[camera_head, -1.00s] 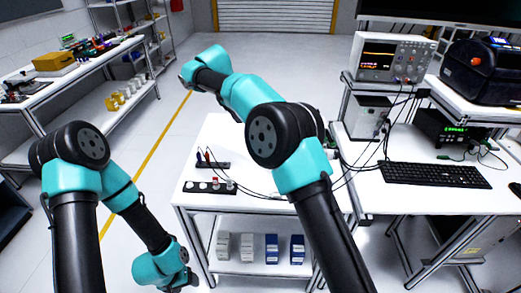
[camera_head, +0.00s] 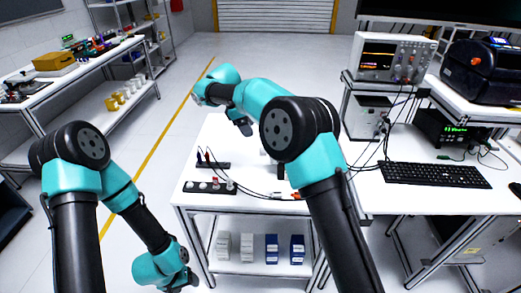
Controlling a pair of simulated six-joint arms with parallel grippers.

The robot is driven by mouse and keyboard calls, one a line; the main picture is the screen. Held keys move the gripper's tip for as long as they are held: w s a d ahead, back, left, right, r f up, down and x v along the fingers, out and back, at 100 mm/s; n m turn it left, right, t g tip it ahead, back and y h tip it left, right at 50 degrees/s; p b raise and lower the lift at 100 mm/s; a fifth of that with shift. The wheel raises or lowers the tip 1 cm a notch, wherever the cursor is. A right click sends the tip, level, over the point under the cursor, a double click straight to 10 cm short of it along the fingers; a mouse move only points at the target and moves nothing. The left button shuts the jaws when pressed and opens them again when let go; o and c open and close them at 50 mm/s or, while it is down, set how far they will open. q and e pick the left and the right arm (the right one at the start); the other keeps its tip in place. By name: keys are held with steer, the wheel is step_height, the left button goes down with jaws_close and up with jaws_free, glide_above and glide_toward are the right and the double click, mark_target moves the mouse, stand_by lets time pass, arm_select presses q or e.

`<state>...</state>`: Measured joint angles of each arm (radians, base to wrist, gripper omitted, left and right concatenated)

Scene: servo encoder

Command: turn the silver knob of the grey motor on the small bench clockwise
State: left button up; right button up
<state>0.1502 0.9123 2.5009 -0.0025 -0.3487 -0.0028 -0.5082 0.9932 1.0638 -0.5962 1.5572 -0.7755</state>
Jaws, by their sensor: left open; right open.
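The small white bench (camera_head: 215,140) stands in the middle. The grey motor and its silver knob cannot be made out; my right arm covers much of the bench's right part. A small pale and dark shape shows just below my right elbow; I cannot tell what it is. My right gripper (camera_head: 244,128) is a dark end pointing down over the back of the bench, partly behind my forearm. It is open, with no object seen in it. My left gripper (camera_head: 181,283) hangs low at the bottom, left of the bench, open and away from everything on it.
A black strip with round knobs (camera_head: 208,187) and a smaller strip with plugs and leads (camera_head: 212,164) lie on the bench's left part. Boxes (camera_head: 272,248) stand on the shelf below. A desk with a keyboard (camera_head: 435,175) and an oscilloscope (camera_head: 385,58) is at right.

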steer(key=x, duration=1.1)
steer(key=shift+d+f, duration=0.1)
steer(key=shift+c, duration=0.2)
steer(key=c, duration=0.9)
